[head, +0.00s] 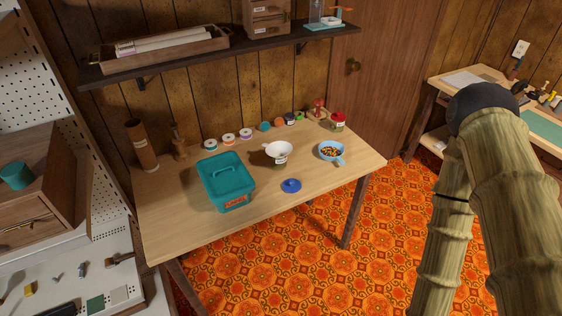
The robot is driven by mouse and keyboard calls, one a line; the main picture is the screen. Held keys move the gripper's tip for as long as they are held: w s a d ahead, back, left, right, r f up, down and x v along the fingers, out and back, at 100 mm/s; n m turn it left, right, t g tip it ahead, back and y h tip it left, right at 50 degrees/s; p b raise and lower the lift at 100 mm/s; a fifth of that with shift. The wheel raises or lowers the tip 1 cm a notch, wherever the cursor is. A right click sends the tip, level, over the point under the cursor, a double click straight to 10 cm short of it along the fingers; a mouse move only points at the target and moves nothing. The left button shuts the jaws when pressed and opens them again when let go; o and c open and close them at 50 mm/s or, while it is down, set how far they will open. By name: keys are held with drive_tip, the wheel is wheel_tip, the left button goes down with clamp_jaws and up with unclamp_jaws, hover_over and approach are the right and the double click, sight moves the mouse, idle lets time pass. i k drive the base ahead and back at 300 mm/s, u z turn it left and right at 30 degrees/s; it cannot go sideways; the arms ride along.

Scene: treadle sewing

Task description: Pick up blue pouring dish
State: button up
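The blue pouring dish (340,159) is light blue with a short handle or spout toward the front right. It sits upright near the right end of the wooden table (255,208) and holds small multicoloured pieces. My arm shows large at the right of the head view, well to the right of the dish and apart from it. My gripper cannot be made out in this view.
A white funnel (278,149) on a jar stands left of the dish, with a dark blue lid (291,185) in front. A teal lidded box (226,180) is further left. A red-lidded jar (338,121) and several spools stand behind. A shelf (200,58) overhangs the back.

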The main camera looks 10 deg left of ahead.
sight(340, 146)
drive_tip(key=z, duration=0.1)
drive_tip(key=k, duration=0.45)
drive_tip(key=u, duration=0.85)
drive_tip(key=i, duration=1.15)
drive_tip(key=z, duration=0.55)
